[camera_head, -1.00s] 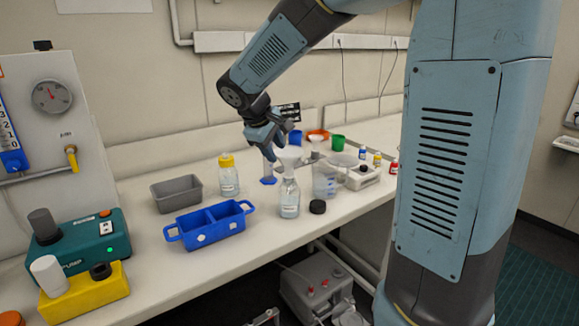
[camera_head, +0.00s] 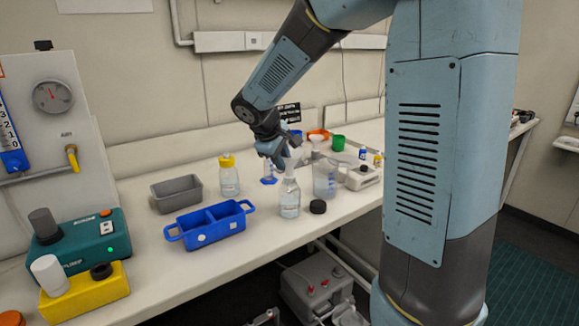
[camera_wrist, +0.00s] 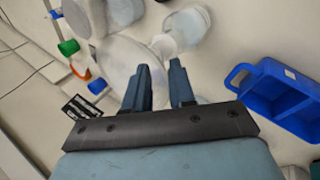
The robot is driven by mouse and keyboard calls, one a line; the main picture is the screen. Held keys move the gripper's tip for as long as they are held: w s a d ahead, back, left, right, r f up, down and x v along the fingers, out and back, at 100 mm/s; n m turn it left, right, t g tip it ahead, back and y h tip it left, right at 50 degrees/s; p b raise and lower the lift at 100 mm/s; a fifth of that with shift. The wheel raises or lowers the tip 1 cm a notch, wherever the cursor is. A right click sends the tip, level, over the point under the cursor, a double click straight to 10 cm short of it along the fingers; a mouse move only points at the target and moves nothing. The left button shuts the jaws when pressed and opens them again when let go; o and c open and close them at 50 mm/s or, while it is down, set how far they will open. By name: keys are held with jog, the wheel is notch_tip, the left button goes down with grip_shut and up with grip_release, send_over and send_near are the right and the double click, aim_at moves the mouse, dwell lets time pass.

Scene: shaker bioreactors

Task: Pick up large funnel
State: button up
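A translucent white funnel (camera_head: 292,164) stands in the mouth of a clear glass bottle (camera_head: 290,198) on the bench. The wrist view shows the funnel's wide cone (camera_wrist: 122,58) as a large pale round shape, with the bottle (camera_wrist: 188,24) behind it. My gripper (camera_head: 280,152) is beside the funnel's upper part, partly covering it in the head view. In the wrist view my gripper (camera_wrist: 160,68) has its fingers apart, and the left finger overlaps the cone's edge. Whether a finger touches the funnel, I cannot tell.
A blue two-part carrier (camera_head: 210,222) stands left of the bottle and a grey tray (camera_head: 176,193) behind it. A yellow-capped bottle (camera_head: 228,180) stands behind. A clear beaker (camera_head: 325,182) is close on the right, with a black cap (camera_head: 318,207) in front.

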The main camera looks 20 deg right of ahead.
grip_shut()
dwell(0.4)
